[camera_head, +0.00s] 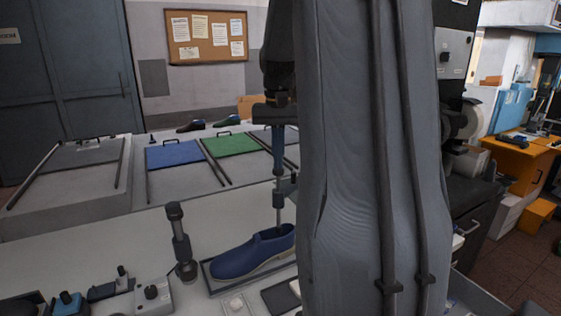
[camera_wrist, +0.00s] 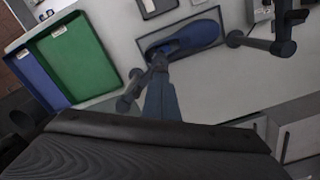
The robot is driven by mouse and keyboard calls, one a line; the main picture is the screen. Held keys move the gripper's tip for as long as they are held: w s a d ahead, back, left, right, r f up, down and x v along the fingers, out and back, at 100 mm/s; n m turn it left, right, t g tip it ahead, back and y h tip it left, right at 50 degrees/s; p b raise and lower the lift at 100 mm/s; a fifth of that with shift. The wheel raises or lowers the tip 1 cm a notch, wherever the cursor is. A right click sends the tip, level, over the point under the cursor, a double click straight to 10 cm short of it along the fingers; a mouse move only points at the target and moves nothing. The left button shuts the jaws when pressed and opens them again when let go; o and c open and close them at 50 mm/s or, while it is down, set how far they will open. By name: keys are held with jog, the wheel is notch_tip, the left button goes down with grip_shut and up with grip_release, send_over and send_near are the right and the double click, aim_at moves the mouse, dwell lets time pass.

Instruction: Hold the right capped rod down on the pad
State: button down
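A blue shoe (camera_head: 250,254) lies in a shallow dark-rimmed tray on the bench; in the wrist view (camera_wrist: 198,36) its heel end is by my fingertips. A dark capped rod (camera_head: 178,235) stands left of the shoe; it is at the right of the wrist view (camera_wrist: 262,43). The other, right rod (camera_wrist: 130,92) is beside my fingers in the wrist view, partly covered. My arm hides most of its place in the head view. My gripper (camera_head: 278,200) points down with long blue fingers drawn together, and its tips overlap the heel. Contact is unclear.
Small control boxes (camera_head: 152,294) stand at the front left of the bench. A dark flat plate (camera_head: 280,296) lies in front of the shoe. My arm blocks the middle of the head view.

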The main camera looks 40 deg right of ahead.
aim_at(278, 172)
jog(key=shift+f+b, duration=0.7)
jog(key=shift+f, duration=1.35)
jog(key=shift+s+a+f+p, duration=0.1)
jog(key=shift+f+p, duration=0.1)
jog(key=shift+p, duration=0.1)
jog(key=shift+r+p, duration=0.1)
jog(key=shift+p, duration=0.2)
dwell(1.0)
jog(key=shift+r+p, duration=2.6)
jog(key=shift+r, duration=0.7)
jog(key=shift+r+p, duration=0.6)
jog(key=shift+r, duration=0.75)
